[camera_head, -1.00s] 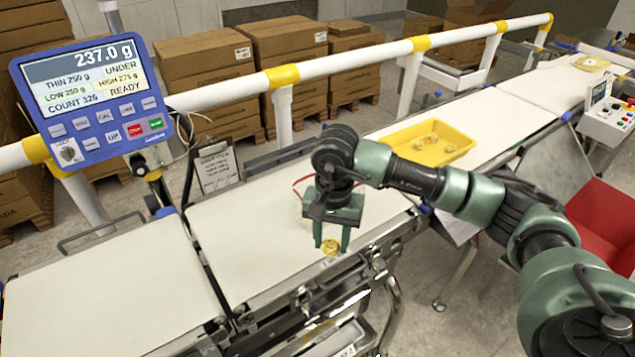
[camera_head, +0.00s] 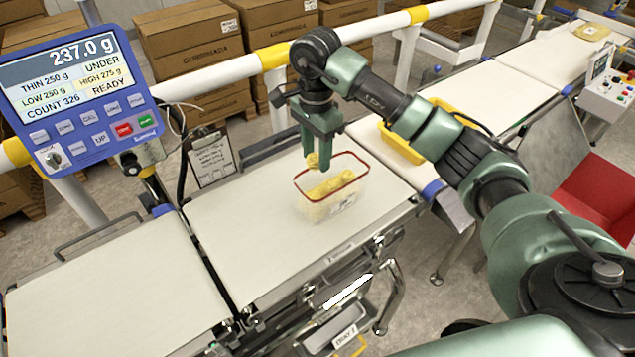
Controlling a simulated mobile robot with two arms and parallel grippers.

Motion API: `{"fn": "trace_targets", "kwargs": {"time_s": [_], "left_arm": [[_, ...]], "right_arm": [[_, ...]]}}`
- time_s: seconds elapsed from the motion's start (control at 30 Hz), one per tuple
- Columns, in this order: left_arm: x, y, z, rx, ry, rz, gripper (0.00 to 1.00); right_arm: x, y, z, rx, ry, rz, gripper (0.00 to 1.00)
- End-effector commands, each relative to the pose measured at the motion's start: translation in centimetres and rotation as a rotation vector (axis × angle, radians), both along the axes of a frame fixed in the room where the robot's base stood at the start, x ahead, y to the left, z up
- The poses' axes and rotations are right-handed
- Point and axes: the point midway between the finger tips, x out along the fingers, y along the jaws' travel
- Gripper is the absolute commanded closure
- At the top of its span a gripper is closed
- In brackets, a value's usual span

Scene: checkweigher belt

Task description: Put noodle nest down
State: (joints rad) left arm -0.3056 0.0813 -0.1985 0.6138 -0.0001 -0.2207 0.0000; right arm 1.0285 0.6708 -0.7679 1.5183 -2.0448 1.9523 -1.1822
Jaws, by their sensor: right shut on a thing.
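My right gripper (camera_head: 319,160) is shut on a small yellow noodle nest (camera_head: 314,161). It holds the nest just above the back left rim of a clear tub (camera_head: 325,209) with a red rim. The tub stands on the white belt and has several yellow nests (camera_head: 333,185) inside. I cannot tell whether the held nest is touching the rim. My left gripper is not in view.
The weigher display (camera_head: 75,85) at the left reads 237.0 g and UNDER. A yellow tray (camera_head: 400,147) lies on the belt behind my right arm, partly hidden. A white rail (camera_head: 250,68) runs behind. The left belt (camera_head: 110,280) is clear.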

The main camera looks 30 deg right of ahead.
Motion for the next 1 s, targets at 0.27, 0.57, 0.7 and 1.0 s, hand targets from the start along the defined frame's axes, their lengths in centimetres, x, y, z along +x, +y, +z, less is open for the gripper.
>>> {"fn": "trace_targets", "kwargs": {"time_s": [0.27, 0.57, 0.7, 1.0], "left_arm": [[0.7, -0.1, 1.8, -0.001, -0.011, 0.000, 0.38], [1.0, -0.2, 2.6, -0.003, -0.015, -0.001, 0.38], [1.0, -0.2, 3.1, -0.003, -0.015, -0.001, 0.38], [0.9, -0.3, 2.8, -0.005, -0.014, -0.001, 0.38]], "right_arm": [[0.0, 0.0, -5.2, 0.001, 0.001, 0.000, 0.98], [-0.1, 0.0, -8.0, 0.000, 0.003, 0.000, 0.98], [-0.1, 0.0, -9.9, 0.000, 0.002, 0.000, 0.98], [0.0, 0.0, -10.3, -0.001, -0.002, 0.001, 0.98]]}}
